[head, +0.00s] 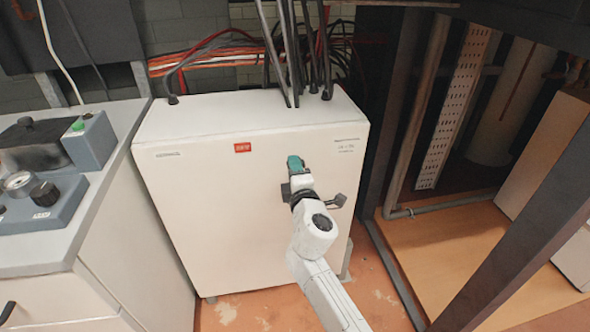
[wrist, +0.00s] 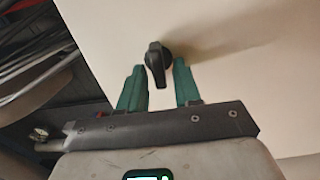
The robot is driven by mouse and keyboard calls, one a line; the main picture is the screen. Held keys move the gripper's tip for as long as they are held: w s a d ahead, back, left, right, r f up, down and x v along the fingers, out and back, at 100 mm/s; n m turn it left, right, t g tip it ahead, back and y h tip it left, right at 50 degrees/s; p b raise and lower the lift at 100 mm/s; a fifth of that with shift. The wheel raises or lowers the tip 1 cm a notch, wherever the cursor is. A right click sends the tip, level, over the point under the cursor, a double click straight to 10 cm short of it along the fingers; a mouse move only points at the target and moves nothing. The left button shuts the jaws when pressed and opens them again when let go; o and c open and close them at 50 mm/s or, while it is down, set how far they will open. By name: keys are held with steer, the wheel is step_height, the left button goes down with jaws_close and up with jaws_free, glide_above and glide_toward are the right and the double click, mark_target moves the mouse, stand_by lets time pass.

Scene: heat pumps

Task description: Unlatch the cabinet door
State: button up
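The cabinet is a white box (head: 220,220) with a small red label on its closed front door. In the wrist view a black turn latch (wrist: 156,62) sticks out of the white door surface (wrist: 240,90). Its lever points along the gripper, down in the picture. My gripper (wrist: 159,66) has two green fingers, open, one on each side of the latch. The right finger is close to the latch's round base; I cannot tell whether it touches. In the head view my gripper (head: 295,163) is in front of the upper right part of the door, and the latch is hidden behind it.
A grey-topped counter (head: 90,225) with a blue-grey device (head: 90,140) stands close on the left. Dark pipes (head: 290,60) rise from the cabinet's top. A dark metal frame (head: 500,260) stands on the right. Some reddish floor shows in front of the cabinet.

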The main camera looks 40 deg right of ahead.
steer(key=shift+o, duration=0.4)
steer(key=shift+s, duration=0.1)
steer(key=v, duration=1)
steer(key=shift+s+a, duration=0.2)
steer(key=shift+s, duration=0.05)
steer(key=s+d+f+m+g+y, duration=0.2)
steer(key=s+f+m+g, duration=0.5)
steer(key=s+f+m, duration=0.3)
steer(key=s+a+f+m+g+y, duration=0.1)
steer(key=s+a+f+g+y, duration=0.3)
steer(key=s+a, duration=0.3)
steer(key=s+a+f+m+g+y, duration=0.1)
steer(key=s+a+f+g+y, duration=0.35)
steer(key=s, duration=0.45)
step_height(320, 180, up, 17)
steer(key=a+t+p, duration=0.1)
steer(key=p, duration=1.6)
steer(key=shift+h, duration=0.35)
